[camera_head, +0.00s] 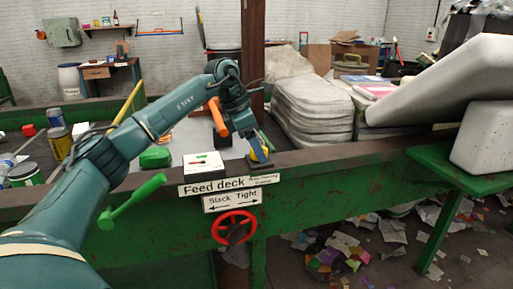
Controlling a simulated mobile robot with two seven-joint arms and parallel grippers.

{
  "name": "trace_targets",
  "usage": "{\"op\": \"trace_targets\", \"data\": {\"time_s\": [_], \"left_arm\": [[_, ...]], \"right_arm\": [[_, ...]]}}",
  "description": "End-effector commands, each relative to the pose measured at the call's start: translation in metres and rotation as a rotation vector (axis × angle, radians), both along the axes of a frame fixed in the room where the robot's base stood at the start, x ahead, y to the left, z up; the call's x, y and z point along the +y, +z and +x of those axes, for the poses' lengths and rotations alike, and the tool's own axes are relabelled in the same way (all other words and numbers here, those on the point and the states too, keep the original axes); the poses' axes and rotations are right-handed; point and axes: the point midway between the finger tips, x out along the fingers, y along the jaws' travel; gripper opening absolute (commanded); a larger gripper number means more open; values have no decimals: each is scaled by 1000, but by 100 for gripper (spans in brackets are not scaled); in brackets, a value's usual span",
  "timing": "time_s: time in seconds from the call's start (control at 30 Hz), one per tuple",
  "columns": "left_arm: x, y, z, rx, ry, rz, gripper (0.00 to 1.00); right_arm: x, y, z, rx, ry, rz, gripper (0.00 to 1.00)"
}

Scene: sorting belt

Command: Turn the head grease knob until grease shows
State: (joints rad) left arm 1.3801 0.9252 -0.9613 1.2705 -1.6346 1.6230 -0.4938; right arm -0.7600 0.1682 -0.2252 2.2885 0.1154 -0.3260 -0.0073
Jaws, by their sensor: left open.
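My left arm reaches in from the left over the belt frame. My left gripper (260,149) is open and points down at a small yellow and dark piece (260,160) on the frame's top edge, just right of the white box (203,166). The gripper hides part of this piece, and I cannot tell if the fingers touch it. It may be the grease knob, but its shape is too small to be sure. I see no grease there. My right gripper is out of view.
A red handwheel (235,226) sits below the "Slack Tight" sign (233,200). A green-handled lever (131,201) and an orange handle (217,117) stand near my arm. Cans (25,175) stand at left. A green side table (470,179) holds white blocks at right.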

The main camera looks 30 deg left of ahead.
Motion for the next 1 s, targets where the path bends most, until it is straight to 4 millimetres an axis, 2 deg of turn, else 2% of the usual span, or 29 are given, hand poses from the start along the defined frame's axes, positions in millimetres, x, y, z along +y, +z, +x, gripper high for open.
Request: {"op": "trace_targets", "data": {"time_s": [0.37, 0.9, 1.0], "left_arm": [[-2, -5, 1, 0, 0, 0, 62], [-1, -5, 1, 0, 0, 0, 18], [-1, -4, 1, 1, -3, -1, 18]], "right_arm": [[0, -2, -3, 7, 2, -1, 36], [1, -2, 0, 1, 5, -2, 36], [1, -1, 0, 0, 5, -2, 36]]}}
